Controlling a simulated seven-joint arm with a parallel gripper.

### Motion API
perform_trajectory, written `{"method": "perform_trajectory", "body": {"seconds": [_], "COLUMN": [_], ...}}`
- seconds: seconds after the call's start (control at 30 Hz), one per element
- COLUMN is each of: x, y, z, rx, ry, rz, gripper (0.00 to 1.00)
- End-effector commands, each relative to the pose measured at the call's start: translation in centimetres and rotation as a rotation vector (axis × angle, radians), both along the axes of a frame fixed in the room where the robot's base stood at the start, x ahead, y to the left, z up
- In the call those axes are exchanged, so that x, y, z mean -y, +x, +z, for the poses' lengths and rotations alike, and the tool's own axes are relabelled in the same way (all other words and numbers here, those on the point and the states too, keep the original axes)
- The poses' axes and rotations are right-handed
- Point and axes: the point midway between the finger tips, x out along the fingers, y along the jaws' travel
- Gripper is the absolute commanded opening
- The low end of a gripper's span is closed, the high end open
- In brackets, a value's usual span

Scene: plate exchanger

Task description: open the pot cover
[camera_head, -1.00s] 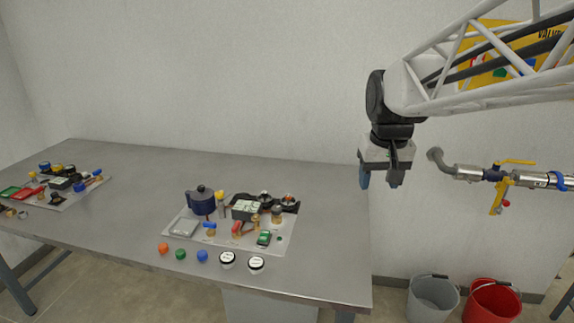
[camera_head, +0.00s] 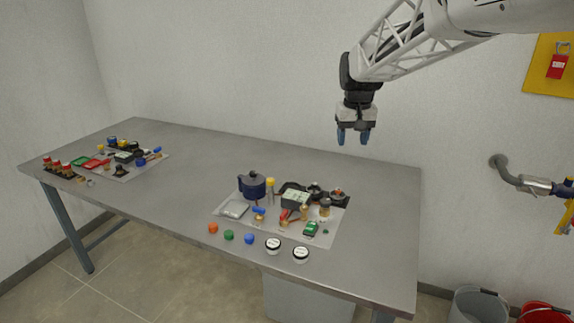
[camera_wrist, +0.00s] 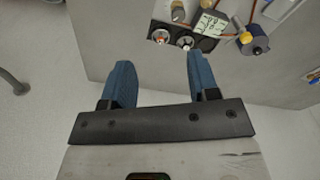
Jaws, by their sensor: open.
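The pot (camera_head: 253,188) is dark blue with a dark cover (camera_head: 252,178) on top. It stands at the back left of a light board on the grey table, and the cover looks seated on it. In the wrist view the pot (camera_wrist: 254,42) shows near the upper right, seen from above. My gripper (camera_head: 353,137) has blue fingers and hangs above the table's back right part, well up and to the right of the pot. It is open and empty. The fingers also show apart in the wrist view (camera_wrist: 160,80).
The light board (camera_head: 233,210) holds several valves, gauges and a small green part close to the pot. Several coloured caps (camera_head: 229,235) lie along its front. Another crowded board (camera_head: 122,170) is at the far left. Buckets (camera_head: 478,306) stand on the floor right. The table (camera_head: 190,165) is bare between boards.

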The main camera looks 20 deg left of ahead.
Motion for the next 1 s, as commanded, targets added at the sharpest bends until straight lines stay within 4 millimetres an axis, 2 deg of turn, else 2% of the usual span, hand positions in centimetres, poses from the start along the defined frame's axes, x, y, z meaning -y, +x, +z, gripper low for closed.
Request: {"method": "perform_trajectory", "body": {"seconds": [0.03, 0.5, 1.0], "x": [-1.4, -13.7, -27.6], "y": [0.8, 6.0, 8.7], "z": [-0.4, -4.5, -10.8], "rx": [-0.004, -0.032, -0.06], "ry": [-0.002, -0.016, -0.035], "rz": [0.013, 0.121, 0.237], "gripper": [0.55, 0.55, 0.55]}}
